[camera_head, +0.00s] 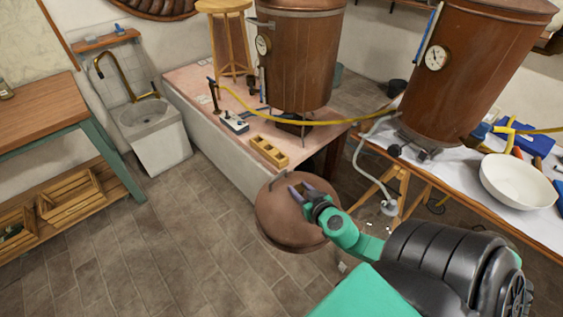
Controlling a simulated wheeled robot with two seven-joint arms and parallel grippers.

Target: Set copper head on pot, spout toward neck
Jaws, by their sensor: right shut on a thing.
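The copper head (275,225) is a round, brown, dome-like piece in the lower middle of the head view. My right gripper (300,189) is at its top and shut on it, holding it above the tiled floor. The grip point is partly hidden by the fingers, and I cannot make out a spout. Two large copper vessels with dial gauges stand behind: one (305,70) on the pinkish platform and one (475,75) on the right table. I cannot tell which is the pot. My left gripper is not in view.
The right table (460,205) holds a white bowl (518,181) and tools. A sink (147,118) and wooden bench (35,118) stand left. Floor at lower left is clear.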

